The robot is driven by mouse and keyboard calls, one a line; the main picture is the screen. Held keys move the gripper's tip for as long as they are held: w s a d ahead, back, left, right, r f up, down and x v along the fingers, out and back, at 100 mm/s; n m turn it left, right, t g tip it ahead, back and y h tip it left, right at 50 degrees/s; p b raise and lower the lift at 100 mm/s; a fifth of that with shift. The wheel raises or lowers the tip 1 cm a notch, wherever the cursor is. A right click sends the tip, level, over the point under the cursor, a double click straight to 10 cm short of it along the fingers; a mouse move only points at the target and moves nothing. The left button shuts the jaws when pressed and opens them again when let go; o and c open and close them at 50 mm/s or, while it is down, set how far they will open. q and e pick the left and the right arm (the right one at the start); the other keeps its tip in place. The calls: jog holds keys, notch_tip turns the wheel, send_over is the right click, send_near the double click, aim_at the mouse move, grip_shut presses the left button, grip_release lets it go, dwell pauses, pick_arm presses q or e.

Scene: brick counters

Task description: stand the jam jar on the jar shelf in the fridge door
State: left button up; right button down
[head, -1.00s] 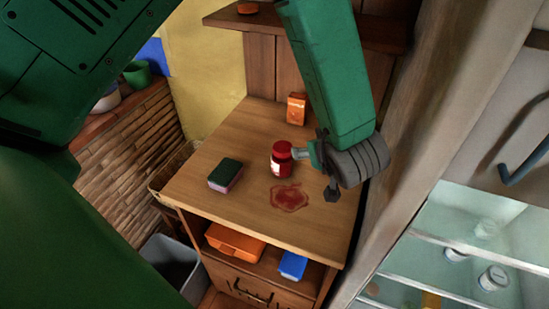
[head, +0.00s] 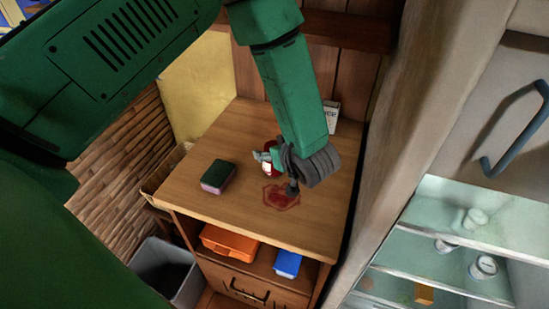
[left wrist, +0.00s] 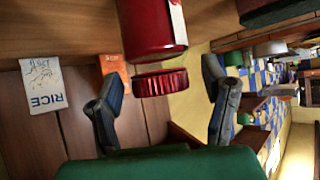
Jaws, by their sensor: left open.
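The jam jar (head: 267,171), red with a white label, stands on the wooden counter, partly hidden behind my left gripper (head: 277,172). In the left wrist view, which is upside down, the jar (left wrist: 150,30) has a ribbed red lid (left wrist: 161,83). My left gripper (left wrist: 163,95) is open, its fingers on either side of the lid with visible gaps. The fridge interior (head: 440,245) shows at the right, with pale shelves and several items; I cannot tell which shelf is the jar shelf. My right gripper is not in view.
A red spill (head: 280,197) lies in front of the jar. A green and pink sponge (head: 218,177) is to its left. A rice box (head: 332,114) stands behind. An orange box (head: 230,242) and a blue box (head: 288,263) sit below the counter. A grey bin (head: 165,272) stands lower left.

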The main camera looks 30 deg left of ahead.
pick_arm(q)
jog(key=shift+x, duration=1.15)
jog(key=shift+w+a+f, duration=0.15)
jog(key=shift+a+f, duration=0.1)
grip_shut()
jog(key=shift+d, duration=0.1)
